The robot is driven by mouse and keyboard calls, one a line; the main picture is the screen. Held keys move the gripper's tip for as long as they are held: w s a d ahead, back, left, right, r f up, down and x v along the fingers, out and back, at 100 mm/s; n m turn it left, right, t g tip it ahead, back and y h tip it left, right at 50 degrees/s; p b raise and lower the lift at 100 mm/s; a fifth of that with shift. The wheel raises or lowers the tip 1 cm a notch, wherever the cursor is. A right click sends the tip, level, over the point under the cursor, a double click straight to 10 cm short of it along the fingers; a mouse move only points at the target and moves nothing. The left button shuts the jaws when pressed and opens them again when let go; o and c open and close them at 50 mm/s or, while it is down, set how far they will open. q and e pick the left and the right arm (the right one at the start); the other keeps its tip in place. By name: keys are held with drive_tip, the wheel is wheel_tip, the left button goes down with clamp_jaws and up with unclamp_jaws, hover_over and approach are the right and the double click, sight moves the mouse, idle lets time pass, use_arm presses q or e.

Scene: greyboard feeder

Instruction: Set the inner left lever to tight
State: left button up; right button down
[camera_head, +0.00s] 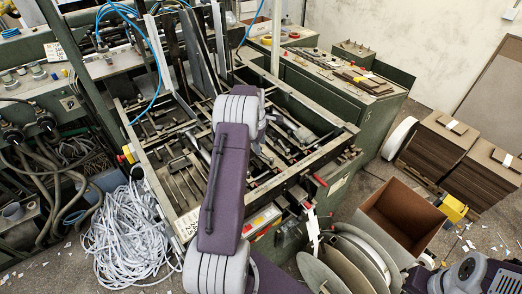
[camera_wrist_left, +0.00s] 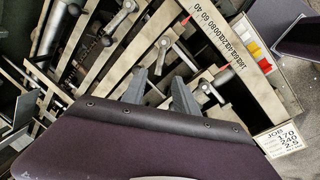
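The greyboard feeder (camera_head: 345,137) fills the middle of the head view, an open frame with bars and small levers. In the left wrist view, a grey clamp lever (camera_wrist_left: 163,48) sits on a bar beyond my left gripper (camera_wrist_left: 160,84). A second grey lever (camera_wrist_left: 207,90) lies just right of the right finger. A third lever (camera_wrist_left: 122,14) is at upper left. I cannot tell which one is the inner left lever, or its setting. The left fingers are apart with nothing seen between them. In the head view my purple arm covers part of the feeder. My right gripper is not in view.
A numbered scale (camera_wrist_left: 222,50) and a job card (camera_wrist_left: 280,138) lie at right in the wrist view. Metal bars surround the fingers closely. In the head view, a heap of white strips (camera_head: 128,238) and an open cardboard box (camera_head: 400,217) stand on the floor.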

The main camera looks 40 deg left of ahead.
sight(261, 155)
use_arm(q)
drive_tip(key=f, duration=0.2)
drive_tip(key=f+p, duration=0.1)
drive_tip(key=f, duration=0.1)
drive_tip(key=w+f+p, duration=0.1)
drive_tip(key=f, duration=0.1)
drive_tip(key=shift+w+a+f, duration=0.1)
drive_tip(key=shift+a, duration=0.25)
drive_tip(key=shift+d+f, duration=0.1)
drive_tip(key=shift+f, duration=0.25)
clamp_jaws()
